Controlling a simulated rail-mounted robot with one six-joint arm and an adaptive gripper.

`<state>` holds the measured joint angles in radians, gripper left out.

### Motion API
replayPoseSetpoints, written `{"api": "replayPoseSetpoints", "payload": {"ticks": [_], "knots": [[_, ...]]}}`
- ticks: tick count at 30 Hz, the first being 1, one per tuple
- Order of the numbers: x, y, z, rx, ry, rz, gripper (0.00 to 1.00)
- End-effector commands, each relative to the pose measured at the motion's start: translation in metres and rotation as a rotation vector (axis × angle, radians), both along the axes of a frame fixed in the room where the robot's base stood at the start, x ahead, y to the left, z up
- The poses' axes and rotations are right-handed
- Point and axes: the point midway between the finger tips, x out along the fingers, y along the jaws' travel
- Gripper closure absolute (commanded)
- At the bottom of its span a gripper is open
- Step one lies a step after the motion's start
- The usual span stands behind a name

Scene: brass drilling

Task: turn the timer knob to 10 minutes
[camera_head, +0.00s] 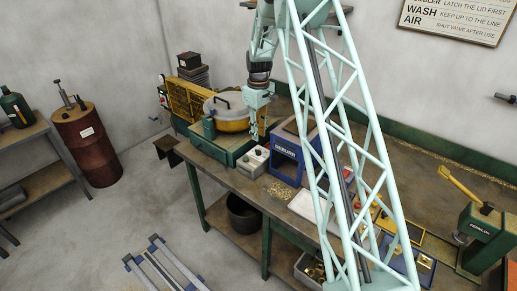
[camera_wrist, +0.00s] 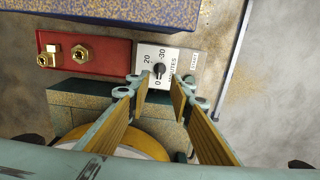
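The timer (camera_wrist: 180,62) is a grey box with a white dial face in the wrist view, marked 20, 30, 0 and MINUTES. Its small black knob (camera_wrist: 159,69) sits on that face; I cannot tell exactly which mark it points to. My gripper (camera_wrist: 154,82) is open, with its two fingers apart on the left and right of the knob in the picture. I see no clear contact. In the head view, my gripper (camera_head: 262,130) points down above the grey box (camera_head: 253,161) on the bench; the knob is too small to read there.
A yellow drum with a pale lid (camera_head: 229,112) stands on a green base (camera_head: 222,148) beside the timer. A blue DEBURR box (camera_head: 286,158) stands on its other side. In the wrist view, a red block (camera_wrist: 83,66) with brass fittings lies left of the timer.

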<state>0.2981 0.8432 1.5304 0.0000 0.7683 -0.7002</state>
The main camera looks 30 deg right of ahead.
Motion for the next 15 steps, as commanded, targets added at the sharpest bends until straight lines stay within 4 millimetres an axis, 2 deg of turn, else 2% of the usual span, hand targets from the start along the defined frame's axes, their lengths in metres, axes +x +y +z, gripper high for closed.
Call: {"api": "replayPoseSetpoints", "payload": {"ticks": [15], "knots": [[0.000, 0.000, -0.063, 0.001, 0.001, 0.000, 0.80]]}}
